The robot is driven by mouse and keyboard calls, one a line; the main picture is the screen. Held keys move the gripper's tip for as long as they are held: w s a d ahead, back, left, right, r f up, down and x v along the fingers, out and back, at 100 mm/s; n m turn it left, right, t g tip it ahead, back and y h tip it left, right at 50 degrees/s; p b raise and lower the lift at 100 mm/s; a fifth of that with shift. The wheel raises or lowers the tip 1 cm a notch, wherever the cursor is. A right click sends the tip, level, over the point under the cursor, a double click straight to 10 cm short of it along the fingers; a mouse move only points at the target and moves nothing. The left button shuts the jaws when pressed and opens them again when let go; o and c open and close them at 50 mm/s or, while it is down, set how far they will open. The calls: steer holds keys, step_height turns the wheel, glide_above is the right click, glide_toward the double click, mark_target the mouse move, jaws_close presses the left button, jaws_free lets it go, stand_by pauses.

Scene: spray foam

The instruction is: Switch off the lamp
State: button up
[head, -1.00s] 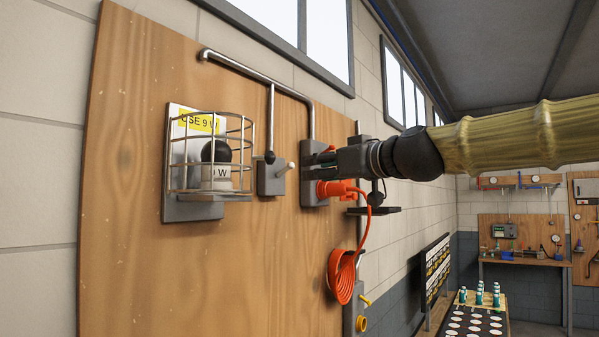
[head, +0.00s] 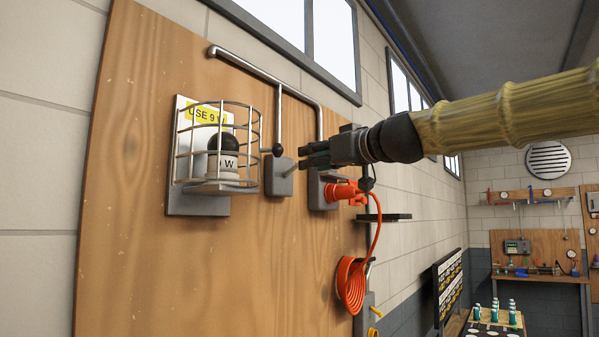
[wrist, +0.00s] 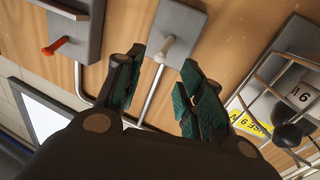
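A lamp (head: 222,164) with a black-topped bulb sits in a wire cage on the wooden board; it also shows at the right of the wrist view (wrist: 287,132). Right of it in the head view is a grey switch box (head: 271,183) with a pale toggle lever (wrist: 165,48). My gripper (head: 302,157) is beside the lever in the head view, its fingers toward the board. In the wrist view my gripper (wrist: 160,88) is open, and the lever shows in the gap between the fingers. Contact with the lever cannot be told.
A grey socket box (head: 318,190) with an orange plug (head: 342,192) is just right of the switch. A coiled orange cord (head: 352,286) hangs below. A metal pipe (head: 262,72) runs above.

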mark_target(293, 169)
steer(key=p+x, duration=0.2)
steer(key=x, duration=0.4)
steer(key=shift+w+a, duration=0.1)
steer(key=shift+a, duration=0.05)
steer(key=shift+w+f, duration=0.2)
steer(key=shift+w, duration=0.1)
steer(key=shift+s, duration=0.15)
jaws_close()
